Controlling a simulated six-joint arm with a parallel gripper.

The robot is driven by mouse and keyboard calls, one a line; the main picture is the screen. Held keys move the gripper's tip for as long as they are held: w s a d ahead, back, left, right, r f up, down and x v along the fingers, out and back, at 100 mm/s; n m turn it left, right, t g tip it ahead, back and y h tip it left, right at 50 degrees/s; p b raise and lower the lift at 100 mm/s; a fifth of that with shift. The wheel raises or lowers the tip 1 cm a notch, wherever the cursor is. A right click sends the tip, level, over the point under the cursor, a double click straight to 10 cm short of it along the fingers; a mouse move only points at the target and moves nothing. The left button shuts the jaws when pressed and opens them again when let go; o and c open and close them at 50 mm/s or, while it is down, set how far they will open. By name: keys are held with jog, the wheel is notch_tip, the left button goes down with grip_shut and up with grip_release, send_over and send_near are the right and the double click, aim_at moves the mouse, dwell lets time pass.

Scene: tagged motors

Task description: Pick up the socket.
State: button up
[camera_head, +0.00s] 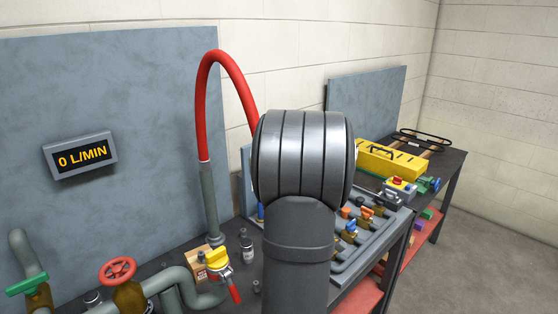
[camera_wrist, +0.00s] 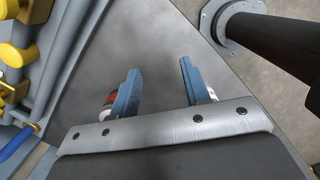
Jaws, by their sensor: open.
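My gripper (camera_wrist: 159,70) is open and empty in the wrist view, its two blue fingers apart over a bare grey surface. My own arm hides it in the head view. I cannot identify the socket with certainty. A small grey cylindrical piece (camera_head: 256,287) stands on the dark bench in the head view and could be it, but it is too small to tell. In the wrist view, a red and white thing (camera_wrist: 109,99) is partly hidden behind the left finger. A pale thing (camera_wrist: 212,95) shows just beside the right finger.
A small bottle (camera_head: 247,252) and a yellow valve with a red lever (camera_head: 217,258) stand on the bench. A red hose (camera_head: 203,110) arches above. A panel with several small valves (camera_head: 350,238) is at right, with a yellow case (camera_head: 390,160) beyond. Grey pipes (camera_wrist: 55,50) crowd the wrist view's left.

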notch_tip(320, 180, up, 15)
jog(key=w+a, duration=0.3)
jog(key=a, duration=1.5)
jog(key=shift+m, duration=0.4)
jog(key=f, duration=0.5)
jog(key=d+f, duration=0.1)
jog(key=f, duration=0.9)
jog(key=shift+d+f, duration=0.3)
jog(key=shift+f, duration=0.05)
jog(key=shift+s+d+f, duration=0.1)
jog(key=shift+d+f, duration=0.1)
jog(key=shift+f, duration=0.85)
jog(key=shift+d+f, duration=0.15)
jog(key=shift+f, duration=0.85)
jog(key=shift+s+d+f, duration=0.1)
jog(key=shift+d+f, duration=0.1)
jog(key=shift+f, duration=0.85)
grip_shut()
